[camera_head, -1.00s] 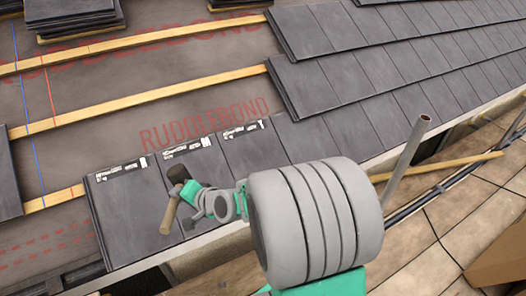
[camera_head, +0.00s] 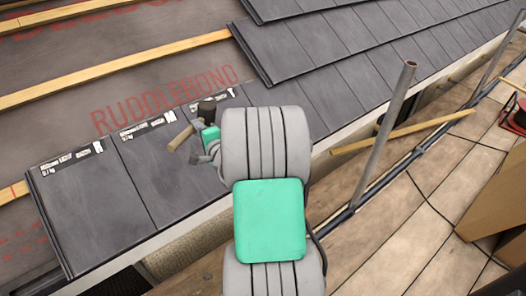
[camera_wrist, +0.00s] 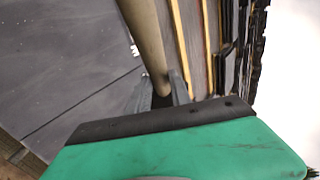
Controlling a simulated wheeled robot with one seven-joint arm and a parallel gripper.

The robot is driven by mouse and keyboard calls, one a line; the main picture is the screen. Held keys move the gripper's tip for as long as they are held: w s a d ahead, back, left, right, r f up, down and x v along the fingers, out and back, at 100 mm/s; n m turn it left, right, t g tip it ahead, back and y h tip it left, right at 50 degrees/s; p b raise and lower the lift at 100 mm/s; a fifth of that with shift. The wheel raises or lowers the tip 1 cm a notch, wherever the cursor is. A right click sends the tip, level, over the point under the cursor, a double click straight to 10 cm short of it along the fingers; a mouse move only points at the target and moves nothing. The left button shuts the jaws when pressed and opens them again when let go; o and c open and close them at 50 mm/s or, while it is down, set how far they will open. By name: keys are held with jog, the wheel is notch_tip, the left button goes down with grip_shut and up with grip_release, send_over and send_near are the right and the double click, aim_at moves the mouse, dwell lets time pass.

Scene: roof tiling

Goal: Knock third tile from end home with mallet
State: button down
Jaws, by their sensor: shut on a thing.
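The mallet has a black head (camera_head: 206,110) and a pale wooden handle (camera_head: 180,138). My gripper (camera_head: 203,143) is shut on the handle; in the wrist view the fingers (camera_wrist: 160,95) close around the handle (camera_wrist: 143,40). The head appears over the upper part of the third tile from the left end (camera_head: 237,100), near its joint with the second tile (camera_head: 158,180). I cannot tell whether it touches. The end tile (camera_head: 85,205) lies farther left. My arm hides most of the third tile's lower part.
Laid tiles (camera_head: 310,100) continue up and right, with a higher course overlapping them. Timber battens (camera_head: 120,68) cross the underlay (camera_head: 60,95) at the upper left. A scaffold pole (camera_head: 385,130) stands right of my arm. Boards (camera_head: 420,220) and a cardboard box (camera_head: 495,195) lie below the eaves.

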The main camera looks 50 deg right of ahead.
jog(key=s+d+f+m+g+h+b, duration=0.1)
jog(key=s+d+f+m+h+b, duration=0.35)
jog(key=d, duration=0.55)
jog(key=s+d+f+m+h+b, duration=0.4)
jog(key=s+d+f+h+b, duration=0.15)
jog(key=d, duration=0.45)
jog(key=w+d+f+b, duration=0.1)
jog(key=w+f, duration=0.2)
jog(key=f, duration=0.2)
jog(key=shift+w+n, duration=0.25)
jog(key=shift+n, duration=0.1)
jog(key=shift+p, duration=0.45)
jog(key=shift+f+m+g+p, duration=0.1)
jog(key=shift+m+g+p, duration=0.3)
jog(key=shift+p, duration=0.3)
jog(key=shift+s+a, duration=0.1)
jog(key=shift+a, duration=0.05)
jog(key=w+f, duration=0.1)
jog(key=f, duration=0.1)
jog(key=w+f, duration=0.1)
jog(key=f, duration=0.1)
jog(key=w+d+f, duration=0.1)
jog(key=f, duration=0.1)
jog(key=shift+w, duration=0.35)
jog(key=shift+f, duration=0.15)
